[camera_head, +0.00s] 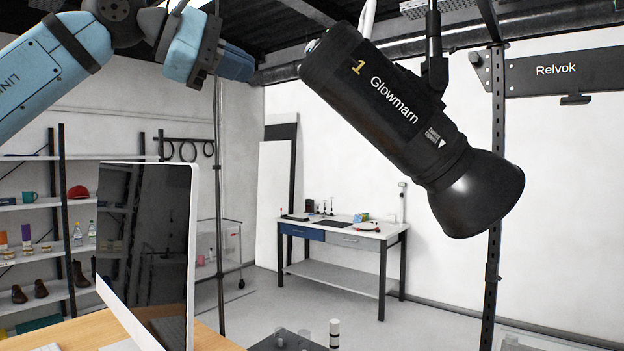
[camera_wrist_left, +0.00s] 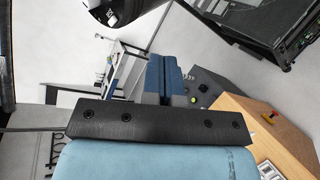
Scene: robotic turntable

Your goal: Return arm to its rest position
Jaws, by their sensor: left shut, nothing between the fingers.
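My left arm comes in from the upper left in the head view, light blue with dark joints. Its gripper (camera_head: 236,64) is at the upper middle, shut and empty, left of the black studio lamp and apart from it in the picture. In the left wrist view the two blue fingers (camera_wrist_left: 163,74) lie together with nothing between them. My right gripper is not in view.
A black lamp (camera_head: 385,110) marked "Glowmarn" hangs right of the gripper; its hood also shows in the wrist view (camera_wrist_left: 112,12). A monitor (camera_head: 145,240) stands on a wooden desk (camera_head: 212,340) below. A workbench (camera_head: 340,236) and shelves (camera_head: 62,215) stand behind.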

